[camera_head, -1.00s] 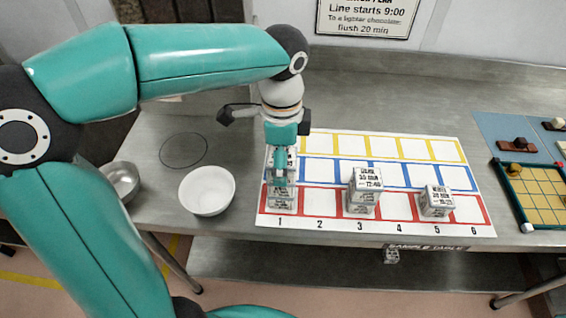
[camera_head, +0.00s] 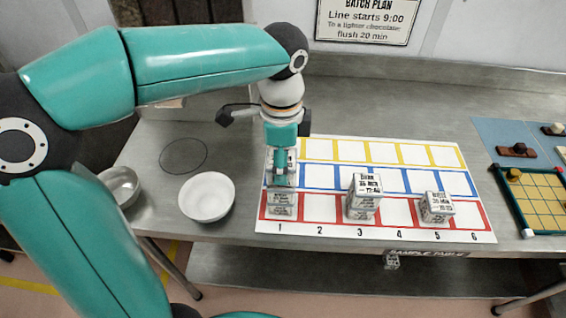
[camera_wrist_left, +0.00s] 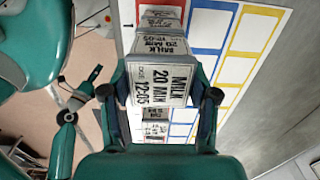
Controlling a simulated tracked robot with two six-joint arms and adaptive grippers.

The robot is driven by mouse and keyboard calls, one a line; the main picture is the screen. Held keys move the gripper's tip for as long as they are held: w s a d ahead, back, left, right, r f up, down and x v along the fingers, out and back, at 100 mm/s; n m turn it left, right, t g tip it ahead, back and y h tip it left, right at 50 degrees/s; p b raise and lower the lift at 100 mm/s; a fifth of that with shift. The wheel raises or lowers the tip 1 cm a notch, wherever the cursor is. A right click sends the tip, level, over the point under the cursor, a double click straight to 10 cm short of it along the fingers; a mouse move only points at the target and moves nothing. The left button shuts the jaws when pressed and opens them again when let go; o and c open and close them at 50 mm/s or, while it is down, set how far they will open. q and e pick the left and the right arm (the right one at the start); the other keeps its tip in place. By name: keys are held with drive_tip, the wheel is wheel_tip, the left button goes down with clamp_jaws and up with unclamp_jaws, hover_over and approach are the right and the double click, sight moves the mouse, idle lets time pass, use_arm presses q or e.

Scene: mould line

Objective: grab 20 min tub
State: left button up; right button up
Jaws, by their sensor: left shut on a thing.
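My left gripper (camera_head: 282,181) is shut on a white tub above the left end of the mat (camera_head: 320,212). In the left wrist view the held tub (camera_wrist_left: 162,84) sits between the fingers, its label reading MILK, 20 MIN, DUE 12:05. In the head view the gripper mostly hides it, so I cannot tell whether it touches anything below. Another tub (camera_head: 281,208) stands in red square 1, just in front of the gripper. My right gripper is outside the head view; a gripper-like teal and black part (camera_wrist_left: 66,117) shows small in the left wrist view.
Labelled tubs (camera_head: 363,200) stand stacked at column 3, with more tubs (camera_head: 437,208) at column 5. A white bowl (camera_head: 207,198) and a metal bowl (camera_head: 121,187) stand left of the mat. A gridded tray (camera_head: 537,197) lies right. Most mat squares are bare.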

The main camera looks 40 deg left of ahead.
use_arm(q)
wheel_tip(320, 180, up, 26)
drive_tip(key=p, duration=1)
drive_tip(key=shift+f, duration=0.1)
